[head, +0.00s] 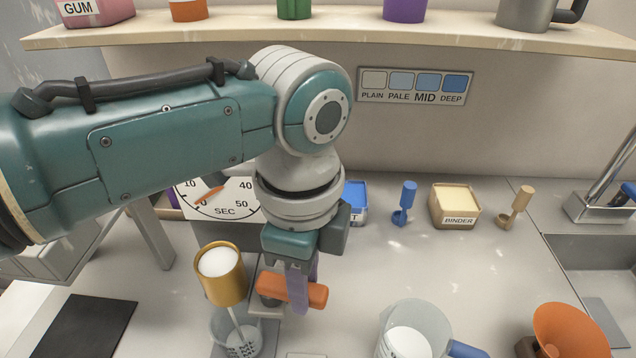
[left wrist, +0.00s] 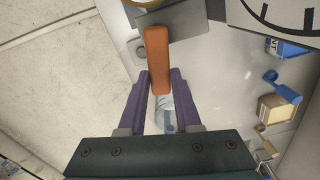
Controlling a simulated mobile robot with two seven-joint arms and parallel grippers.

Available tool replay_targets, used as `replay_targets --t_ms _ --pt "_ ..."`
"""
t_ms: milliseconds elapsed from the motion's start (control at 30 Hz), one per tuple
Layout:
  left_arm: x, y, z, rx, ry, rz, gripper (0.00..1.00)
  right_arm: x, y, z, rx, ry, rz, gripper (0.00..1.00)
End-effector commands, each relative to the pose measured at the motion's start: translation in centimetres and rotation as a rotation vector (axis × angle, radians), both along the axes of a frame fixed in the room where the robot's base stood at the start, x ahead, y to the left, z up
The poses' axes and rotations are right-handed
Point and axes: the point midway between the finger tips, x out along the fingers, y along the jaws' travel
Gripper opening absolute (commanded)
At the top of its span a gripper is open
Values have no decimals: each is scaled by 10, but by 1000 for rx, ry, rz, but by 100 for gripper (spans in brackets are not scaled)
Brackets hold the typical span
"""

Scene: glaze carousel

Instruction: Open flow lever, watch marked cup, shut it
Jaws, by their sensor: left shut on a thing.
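My left gripper (head: 302,278) points down and is shut on the orange flow lever (head: 278,287). In the left wrist view the lever (left wrist: 157,50) runs between the purple fingers (left wrist: 161,80). Left of the lever stands a golden vessel (head: 222,280) with white contents. A thin pale line drops from it into a clear cup (head: 217,335) below, which has dark marks near its base. I cannot tell whether that line is a stream or a rod. My right gripper is not in view.
The dial in seconds (head: 225,198) stands behind, partly covered by my arm. A colour chart (head: 415,86) on the wall has MID largest. A jug with white contents (head: 408,340), an orange funnel (head: 570,330) and a binder box (head: 455,205) stand to the right.

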Motion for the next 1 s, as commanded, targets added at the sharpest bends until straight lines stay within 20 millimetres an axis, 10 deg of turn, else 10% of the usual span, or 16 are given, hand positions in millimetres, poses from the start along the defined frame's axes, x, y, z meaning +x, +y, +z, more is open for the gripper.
replay_targets --t_ms 633,667,1000 --pt "3 0 1 0 0 56 0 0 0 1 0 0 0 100" --pt "3 0 1 0 0 56 33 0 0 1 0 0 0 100" --pt "3 0 0 0 0 55 62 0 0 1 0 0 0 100"
